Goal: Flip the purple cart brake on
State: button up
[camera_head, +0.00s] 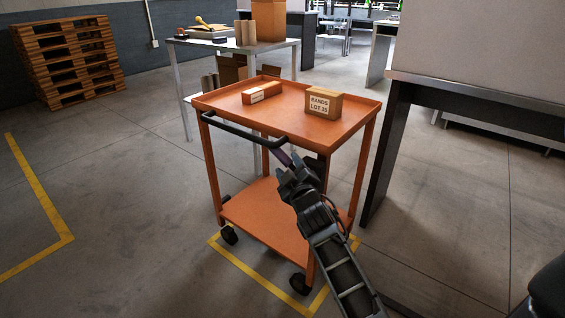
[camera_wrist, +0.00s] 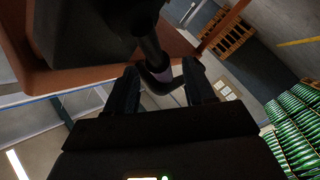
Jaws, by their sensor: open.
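The orange cart (camera_head: 235,110) stands in the middle of the head view, with a dark push handle (camera_head: 240,132) along its near-left side. The purple brake lever (camera_head: 283,157) shows as a small dark purple piece below the right end of that handle. My gripper (camera_head: 287,175) is at the lever, its fingers on either side of it. In the wrist view my gripper (camera_wrist: 160,88) is open, and the purple part (camera_wrist: 157,76) lies between the fingers beside a dark curved bar (camera_wrist: 152,48). Whether a finger touches it I cannot tell. My gripper partly hides the lever.
A carton marked BANDS LOT 25 (camera_head: 322,103) and a smaller orange box (camera_head: 262,92) sit on the cart's top. A work table (camera_head: 187,42) stands behind, and a dark-legged bench (camera_head: 460,95) close at right. Pallets (camera_head: 67,60) are stacked back left. The left floor is clear.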

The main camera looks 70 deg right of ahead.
aim_at(288, 165)
jog(key=shift+x, duration=1.7)
grip_shut()
